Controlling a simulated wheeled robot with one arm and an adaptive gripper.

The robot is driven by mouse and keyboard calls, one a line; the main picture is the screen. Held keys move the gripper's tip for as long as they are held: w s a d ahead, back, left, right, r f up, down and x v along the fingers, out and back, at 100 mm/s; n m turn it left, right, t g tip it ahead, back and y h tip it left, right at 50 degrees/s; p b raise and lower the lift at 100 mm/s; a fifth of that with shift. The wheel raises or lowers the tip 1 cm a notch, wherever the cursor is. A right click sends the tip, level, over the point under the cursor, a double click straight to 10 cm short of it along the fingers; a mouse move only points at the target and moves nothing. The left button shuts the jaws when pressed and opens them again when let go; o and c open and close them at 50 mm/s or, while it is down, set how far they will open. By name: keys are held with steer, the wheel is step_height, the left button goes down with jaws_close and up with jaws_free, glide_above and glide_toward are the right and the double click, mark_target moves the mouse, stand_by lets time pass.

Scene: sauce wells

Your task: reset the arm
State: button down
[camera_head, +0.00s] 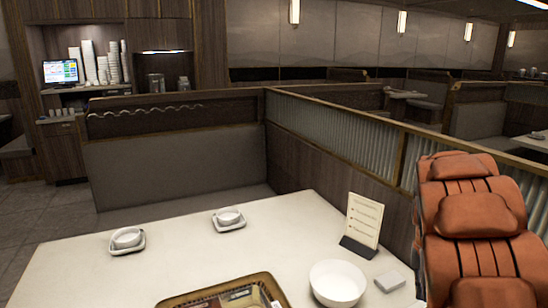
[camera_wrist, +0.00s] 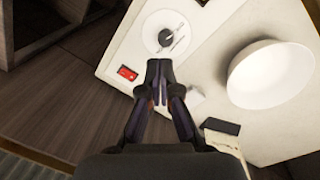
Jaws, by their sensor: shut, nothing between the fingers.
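My gripper (camera_wrist: 160,68) shows in the wrist view with its dark fingers together and nothing between them. In the head view the gripper does not show.
A booth partition (camera_head: 340,133) stands behind.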

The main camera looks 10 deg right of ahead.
steer(key=s+a+r+n, duration=0.1)
steer(key=s+a+n, duration=0.6)
steer(key=s+a, duration=1.7)
steer(key=shift+s+a+r+g+y, duration=0.3)
steer(key=shift+s+a+r+g, duration=0.1)
steer(key=shift+s, duration=0.65)
